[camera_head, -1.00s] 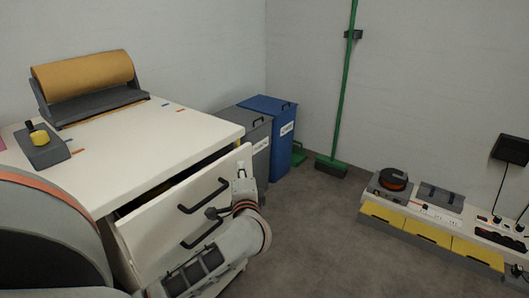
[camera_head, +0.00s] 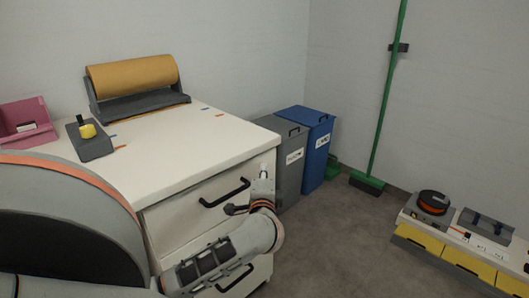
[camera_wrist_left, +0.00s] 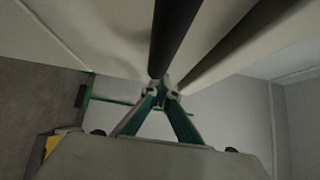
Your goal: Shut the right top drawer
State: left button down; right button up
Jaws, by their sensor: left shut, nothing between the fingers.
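The white cabinet (camera_head: 165,148) stands at the left in the head view. Its top drawer (camera_head: 205,220) has a dark bar handle (camera_head: 225,194). The drawer front sits close under the worktop edge, and no drawer interior shows. I cannot tell whether it is fully flush. My left gripper (camera_head: 264,174) is shut and empty, at the right end of the drawer front, right of the handle. In the left wrist view its fingertips (camera_wrist_left: 166,88) meet close to the pale front and a dark bar; contact is unclear. My arm covers the lower part of the front. My right gripper is out of view.
A lower handle (camera_head: 235,278) shows below my forearm. On the worktop are a brown paper roll (camera_head: 132,73), a grey block with a yellow item (camera_head: 88,133) and a pink bin (camera_head: 24,122). Grey (camera_head: 283,165) and blue bins (camera_head: 317,145) stand beside the cabinet.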

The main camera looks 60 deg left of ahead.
pick_arm(q)
jog(key=w+d+v, duration=0.1)
jog(key=w+v, duration=0.1)
jog(key=v, duration=1)
jog(key=shift+d+p, duration=0.45)
jog(key=shift+d, duration=0.2)
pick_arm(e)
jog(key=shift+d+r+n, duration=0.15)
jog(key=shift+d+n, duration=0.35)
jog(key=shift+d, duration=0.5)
